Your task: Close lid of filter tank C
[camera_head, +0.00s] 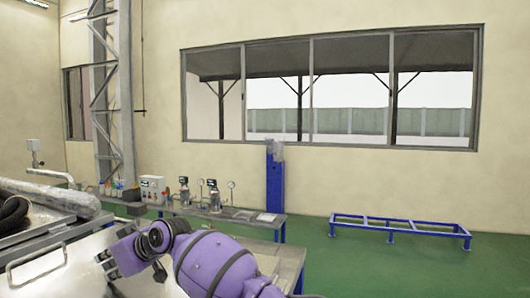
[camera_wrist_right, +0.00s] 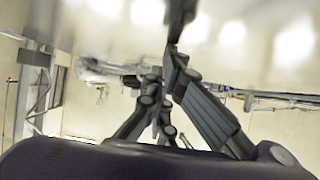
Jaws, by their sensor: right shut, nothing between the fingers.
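A brushed metal tank or cabinet (camera_head: 90,262) fills the lower left of the head view, with a bar handle (camera_head: 37,262) on its face. No label shows, so I cannot tell whether it is filter tank C, nor which part is its lid. My right gripper (camera_head: 108,262) is in front of this metal surface, shut and empty. In the right wrist view its dark fingers (camera_wrist_right: 173,50) come together close to a pale, shiny surface (camera_wrist_right: 250,45) with blurred reflections. I cannot tell whether they touch it. My left gripper is not in view.
A bench (camera_head: 240,215) with gauges stands behind my right arm. A blue post (camera_head: 275,190) and a low blue frame (camera_head: 400,224) stand beyond. The green floor at right is mostly clear.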

